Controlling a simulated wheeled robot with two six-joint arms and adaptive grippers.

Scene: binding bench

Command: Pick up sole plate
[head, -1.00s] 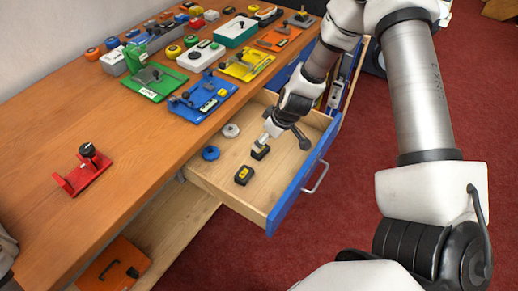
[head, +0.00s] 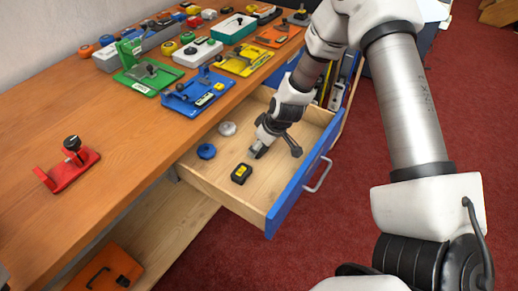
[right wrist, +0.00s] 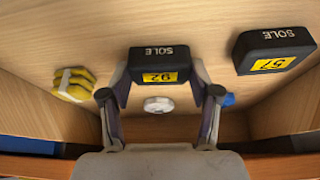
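The black sole plate with a yellow label reading 92 (right wrist: 160,66) lies in the open drawer (head: 208,192). My right gripper (right wrist: 160,76) is open, with one finger on each side of this plate. Narrow gaps seem to show between fingers and plate; contact is not clear. In the head view my right gripper (head: 260,148) reaches down into the drawer and hides most of that plate. A second black sole plate, labelled 57 (right wrist: 275,50), lies beside it and also shows in the head view (head: 241,173). My left gripper is not in view.
A white disc (head: 228,128) and a blue disc (head: 206,151) lie at the drawer's inner side. A yellow banded bundle (right wrist: 75,85) is also in the drawer. The drawer's blue front (head: 292,195) stands near my arm. Coloured fixtures and a red stand (head: 68,168) are on the bench.

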